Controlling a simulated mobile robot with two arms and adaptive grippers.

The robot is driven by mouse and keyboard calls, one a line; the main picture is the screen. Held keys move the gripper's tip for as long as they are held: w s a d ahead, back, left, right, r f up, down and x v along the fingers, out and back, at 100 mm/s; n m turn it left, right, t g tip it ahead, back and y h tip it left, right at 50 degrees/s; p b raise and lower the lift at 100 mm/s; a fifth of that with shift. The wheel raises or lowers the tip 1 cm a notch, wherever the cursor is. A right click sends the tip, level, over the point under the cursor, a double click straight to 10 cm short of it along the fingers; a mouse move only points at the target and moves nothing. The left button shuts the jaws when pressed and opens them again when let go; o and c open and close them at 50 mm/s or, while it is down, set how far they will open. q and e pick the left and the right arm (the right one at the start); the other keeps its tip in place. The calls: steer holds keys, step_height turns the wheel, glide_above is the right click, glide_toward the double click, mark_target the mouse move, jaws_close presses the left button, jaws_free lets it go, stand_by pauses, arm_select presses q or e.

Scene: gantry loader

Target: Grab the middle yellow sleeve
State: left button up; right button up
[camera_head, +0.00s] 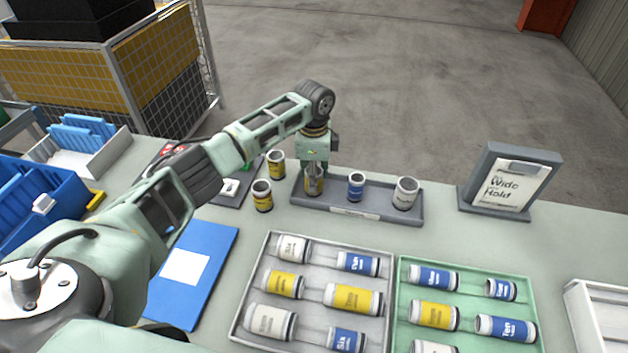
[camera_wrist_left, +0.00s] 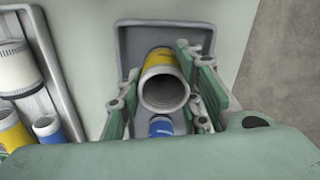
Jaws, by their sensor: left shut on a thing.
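A yellow sleeve (camera_head: 311,187) stands upright at the left end of the grey tray (camera_head: 385,213). My left gripper (camera_head: 314,178) points down over it and is shut on it. In the left wrist view, the yellow sleeve (camera_wrist_left: 158,62) shows its open grey end between the fingers of my left gripper (camera_wrist_left: 163,92). Two more yellow sleeves stand to the left of the tray, a rear one (camera_head: 275,164) and a front one (camera_head: 262,196). The fingers partly hide the held sleeve. My right gripper is not in view.
A blue sleeve (camera_head: 356,186) and a white sleeve (camera_head: 405,193) stand in the same grey tray. Grey (camera_head: 237,333) and green (camera_head: 465,266) trays of lying sleeves are in front. A sign stand (camera_head: 497,180) is at the right, blue bins (camera_head: 40,190) at the left.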

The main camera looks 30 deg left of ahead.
arm_select(q)
jaws_close()
steer(key=shift+r, duration=0.1)
